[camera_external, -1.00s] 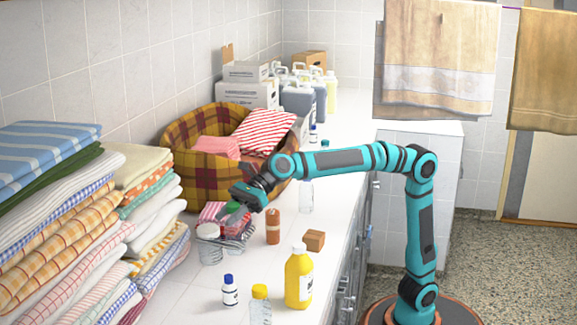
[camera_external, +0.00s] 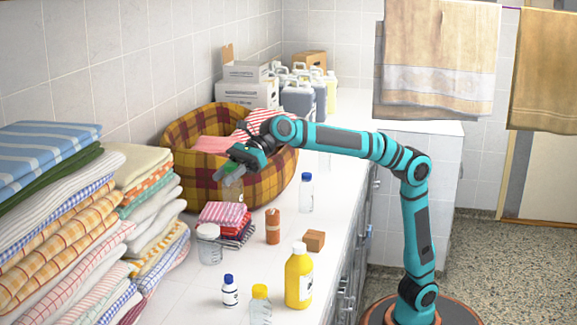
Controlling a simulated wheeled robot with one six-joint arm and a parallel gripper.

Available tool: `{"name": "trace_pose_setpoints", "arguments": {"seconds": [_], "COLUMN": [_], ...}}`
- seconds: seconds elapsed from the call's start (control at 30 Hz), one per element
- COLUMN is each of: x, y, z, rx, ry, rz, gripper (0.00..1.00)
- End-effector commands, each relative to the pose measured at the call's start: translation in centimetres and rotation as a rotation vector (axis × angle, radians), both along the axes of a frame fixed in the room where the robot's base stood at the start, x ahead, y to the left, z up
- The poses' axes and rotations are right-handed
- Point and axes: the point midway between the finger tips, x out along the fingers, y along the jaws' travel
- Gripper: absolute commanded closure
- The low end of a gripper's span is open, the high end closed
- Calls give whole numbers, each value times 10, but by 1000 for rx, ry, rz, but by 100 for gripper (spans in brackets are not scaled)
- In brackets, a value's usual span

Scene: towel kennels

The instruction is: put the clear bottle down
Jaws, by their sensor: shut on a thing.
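My gripper (camera_external: 238,167) is shut on a clear bottle (camera_external: 231,178), which has a greenish tint. It holds the bottle in the air, tilted, in front of the plaid basket's near side. The bottle's outline is faint against the plaid, and its upper part is hidden by the jaws. The white counter (camera_external: 190,294) lies below, with a small stack of folded red-striped and dark cloths (camera_external: 226,218) under and in front of the bottle.
A clear jar (camera_external: 209,246), brown bottle (camera_external: 273,227), small box (camera_external: 314,240), yellow bottle (camera_external: 299,278), blue-capped bottles (camera_external: 306,193) and yellow-capped bottle (camera_external: 260,308) stand on the counter. Towel piles (camera_external: 70,230) crowd the left. The plaid basket (camera_external: 268,188) stands behind. Bare counter shows front left.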

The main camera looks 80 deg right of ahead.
Motion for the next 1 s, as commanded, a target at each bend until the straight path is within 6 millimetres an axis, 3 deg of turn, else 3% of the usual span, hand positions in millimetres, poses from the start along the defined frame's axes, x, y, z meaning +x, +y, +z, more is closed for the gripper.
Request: {"name": "trace_pose_setpoints", "arguments": {"seconds": [0.47, 0.57, 1.0], "x": [33, 42, 68], "y": [-84, -114, -285], "z": [8, 9, 17], "rx": [2, 1, 2], "ry": [-2, -1, -2], "rz": [-108, -147, -371], "gripper": [100, 100, 100]}}
